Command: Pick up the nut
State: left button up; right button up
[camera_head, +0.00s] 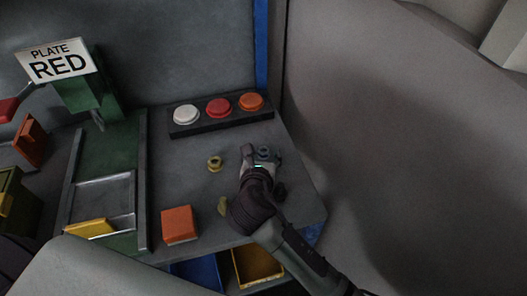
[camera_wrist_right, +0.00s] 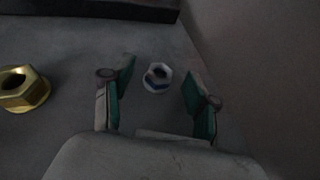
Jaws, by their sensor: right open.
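A steel-grey hex nut (camera_head: 264,152) lies on the grey table. In the right wrist view the nut (camera_wrist_right: 157,78) sits between and slightly beyond the green-padded fingertips of my right gripper (camera_wrist_right: 158,88), with a gap on each side. In the head view the right gripper (camera_head: 261,158) reaches in from the lower right and is open and empty. A brass nut (camera_head: 215,163) lies to the left of it; in the right wrist view this brass nut (camera_wrist_right: 24,90) is at the left edge, outside the fingers. My left gripper is not in view.
A black strip (camera_head: 215,126) with white, red and orange buttons stands behind. An orange block (camera_head: 179,224) and a green-grey rail fixture (camera_head: 143,190) are to the left. A sign (camera_head: 57,61) reads "PLATE RED". Blue (camera_head: 197,273) and yellow (camera_head: 255,266) bins sit below the front edge.

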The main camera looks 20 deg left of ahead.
jog(key=shift+w+a+f, duration=0.1)
jog(key=shift+w+f, duration=0.1)
jog(key=shift+w, duration=0.25)
grip_shut()
